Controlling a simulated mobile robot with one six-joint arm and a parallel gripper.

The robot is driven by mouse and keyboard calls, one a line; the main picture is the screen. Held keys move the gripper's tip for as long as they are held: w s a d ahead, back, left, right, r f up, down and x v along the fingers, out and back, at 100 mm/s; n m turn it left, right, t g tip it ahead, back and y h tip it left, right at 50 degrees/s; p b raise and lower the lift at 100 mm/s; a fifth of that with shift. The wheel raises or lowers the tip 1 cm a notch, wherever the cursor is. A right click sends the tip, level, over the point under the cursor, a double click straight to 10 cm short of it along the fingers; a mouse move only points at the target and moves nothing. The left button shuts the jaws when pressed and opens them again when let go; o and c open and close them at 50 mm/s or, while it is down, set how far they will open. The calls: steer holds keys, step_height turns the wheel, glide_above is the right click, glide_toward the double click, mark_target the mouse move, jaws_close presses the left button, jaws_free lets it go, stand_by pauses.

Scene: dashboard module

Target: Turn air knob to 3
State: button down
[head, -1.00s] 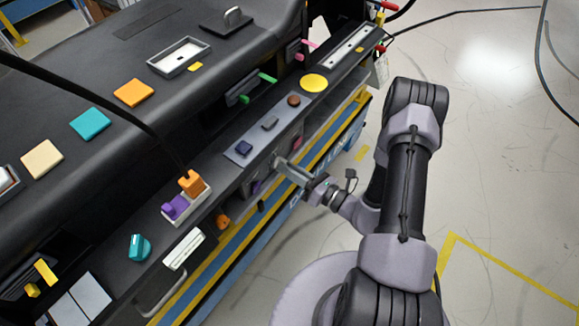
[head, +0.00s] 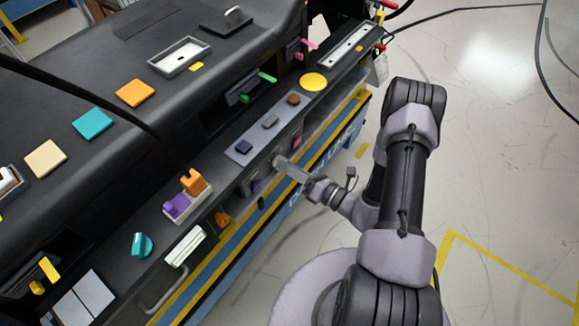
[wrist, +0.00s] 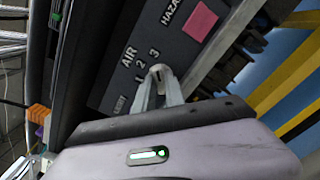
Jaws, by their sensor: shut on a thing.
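The air knob (wrist: 158,70) is a small light grey knob on a dark panel in the wrist view. The word AIR and the numbers 1, 2 and 3 are printed just above it, and its visible end lies close below the 3. My gripper (wrist: 162,88) is shut on the knob, with one finger on each side. The fingers and wrist body hide much of the knob, so its exact pointing is hard to read. In the head view my gripper (head: 279,163) reaches the front face of the dashboard, and the knob is too small to make out there.
A pink square (wrist: 199,22) sits beside the HAZARD lettering on the same panel. Above the panel, a grey strip (head: 257,137) carries several buttons. An orange and purple switch block (head: 186,205) stands to the left. Open floor lies to the right of the dashboard.

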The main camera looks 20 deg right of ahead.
steer(key=c, duration=1.4)
jaws_free()
steer(key=shift+s, duration=0.1)
steer(key=p+v, duration=0.3)
steer(key=v, duration=1.4)
steer(key=shift+d, duration=0.1)
